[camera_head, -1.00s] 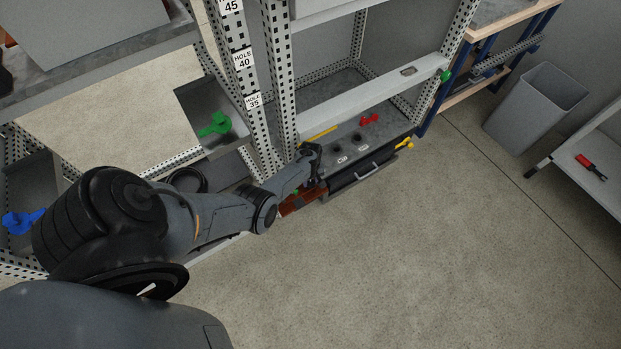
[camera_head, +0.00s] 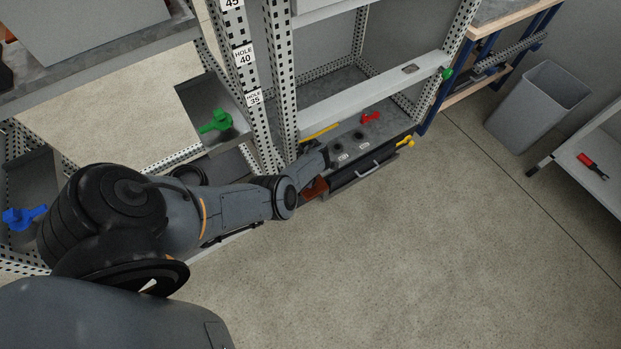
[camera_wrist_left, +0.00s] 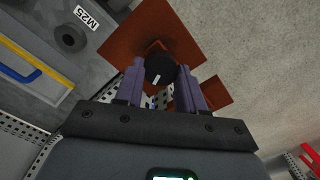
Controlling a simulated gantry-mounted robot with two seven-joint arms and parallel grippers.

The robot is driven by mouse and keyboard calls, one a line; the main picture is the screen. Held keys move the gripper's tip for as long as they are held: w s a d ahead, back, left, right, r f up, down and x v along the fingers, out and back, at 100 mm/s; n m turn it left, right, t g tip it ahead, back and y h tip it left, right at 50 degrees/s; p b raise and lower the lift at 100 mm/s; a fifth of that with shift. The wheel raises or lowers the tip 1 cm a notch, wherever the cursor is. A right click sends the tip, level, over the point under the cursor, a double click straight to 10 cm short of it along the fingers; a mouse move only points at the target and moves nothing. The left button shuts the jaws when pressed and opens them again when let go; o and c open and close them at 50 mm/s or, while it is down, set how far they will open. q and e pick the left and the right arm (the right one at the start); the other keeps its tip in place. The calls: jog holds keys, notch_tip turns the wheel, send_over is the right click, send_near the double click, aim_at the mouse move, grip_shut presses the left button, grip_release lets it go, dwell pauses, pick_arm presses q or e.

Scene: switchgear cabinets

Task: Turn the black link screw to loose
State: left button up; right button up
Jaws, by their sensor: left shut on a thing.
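The black link screw (camera_wrist_left: 160,68) shows in the left wrist view as a round black knob with a small white mark. It sits on a reddish-brown plate (camera_wrist_left: 140,32). My left gripper (camera_wrist_left: 162,85) is shut on the screw, with one purple-grey finger on each side of it. In the head view the reddish-brown plate (camera_head: 316,189) is partly hidden behind my left wrist, and the screw is hidden there. My right gripper is not in view.
A grey drawer unit (camera_head: 365,158) with black round holes stands beside the plate. A red handle (camera_head: 370,117), a yellow handle (camera_head: 405,141) and a yellow bar (camera_head: 319,133) are near it. A perforated post (camera_head: 279,60) rises close to my left arm. Open floor lies in front.

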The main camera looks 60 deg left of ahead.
pick_arm(q)
jog(key=n+b, duration=0.1)
jog(key=n, duration=0.2)
jog(key=shift+f+n, duration=0.1)
jog(key=shift+n, duration=0.2)
jog(key=n+b, duration=0.1)
jog(key=n, duration=0.1)
jog(key=shift+d+n, duration=0.1)
jog(key=shift+n, duration=0.3)
jog(key=n+b, duration=0.2)
jog(key=n, duration=0.3)
jog(key=shift+d, duration=0.1)
jog(key=shift+n+b, duration=0.35)
jog(key=shift+n, duration=0.45)
jog(key=o, duration=1.1)
jog(key=shift+c, duration=0.2)
